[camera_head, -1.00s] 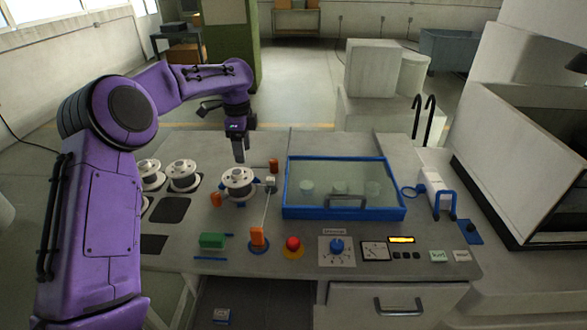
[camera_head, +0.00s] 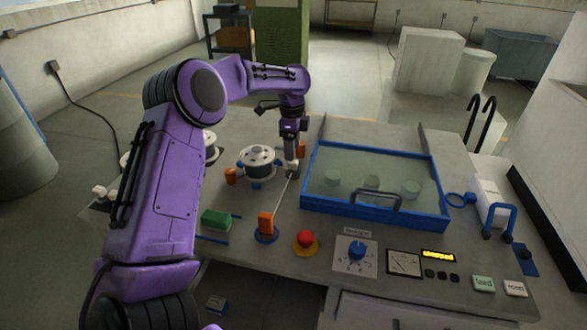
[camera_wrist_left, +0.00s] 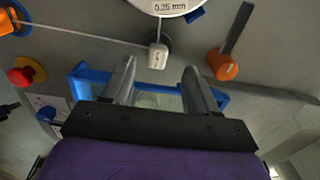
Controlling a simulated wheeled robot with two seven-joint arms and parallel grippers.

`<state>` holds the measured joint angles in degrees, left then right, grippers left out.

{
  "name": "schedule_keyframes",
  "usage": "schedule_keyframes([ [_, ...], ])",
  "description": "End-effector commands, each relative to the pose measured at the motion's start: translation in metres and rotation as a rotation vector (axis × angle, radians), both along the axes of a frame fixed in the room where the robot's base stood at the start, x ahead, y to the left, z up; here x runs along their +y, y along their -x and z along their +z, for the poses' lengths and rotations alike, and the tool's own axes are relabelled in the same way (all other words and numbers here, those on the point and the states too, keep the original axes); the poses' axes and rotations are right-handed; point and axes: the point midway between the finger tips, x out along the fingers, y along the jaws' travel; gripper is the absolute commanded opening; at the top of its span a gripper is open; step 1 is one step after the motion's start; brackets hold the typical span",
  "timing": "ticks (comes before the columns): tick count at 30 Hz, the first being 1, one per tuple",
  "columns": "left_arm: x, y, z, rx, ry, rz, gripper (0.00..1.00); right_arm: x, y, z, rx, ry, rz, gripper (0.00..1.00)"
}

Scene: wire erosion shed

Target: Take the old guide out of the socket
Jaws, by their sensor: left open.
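The old guide, a small whitish block (camera_wrist_left: 157,56), sits in a dark round socket (camera_wrist_left: 168,40) beside the wire spool (camera_wrist_left: 165,5). A thin pale wire runs to it. In the head view the guide (camera_head: 293,170) shows just under my fingertips. My left gripper (camera_head: 290,164) points down at it from above. In the wrist view its two fingers (camera_wrist_left: 158,66) are apart, with the guide seen in the gap between and a little beyond the tips. Nothing is held. I cannot tell whether a finger touches it. My right gripper is in no view.
An orange post (camera_wrist_left: 222,66) stands close on one side of the guide. The blue-framed glass cover (camera_head: 375,190) is right of my gripper. Another orange post (camera_head: 265,223), a red button (camera_head: 306,238) and a green block (camera_head: 215,220) are at the front.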

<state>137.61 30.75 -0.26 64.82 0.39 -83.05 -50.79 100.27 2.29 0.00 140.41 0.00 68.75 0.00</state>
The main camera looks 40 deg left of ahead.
Motion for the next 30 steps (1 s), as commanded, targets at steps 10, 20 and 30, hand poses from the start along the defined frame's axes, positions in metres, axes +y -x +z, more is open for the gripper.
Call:
schedule_keyframes([
  [10, -0.005, 0.005, -0.051, 0.001, 0.0, -0.001, 0.58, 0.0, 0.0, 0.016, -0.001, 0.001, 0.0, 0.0],
  [20, -0.005, 0.004, -0.055, -0.001, 0.0, -0.001, 0.32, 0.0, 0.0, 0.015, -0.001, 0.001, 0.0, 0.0],
  [30, -0.005, 0.004, -0.055, -0.001, 0.0, -0.001, 0.0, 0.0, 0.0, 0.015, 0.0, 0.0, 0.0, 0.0],
])
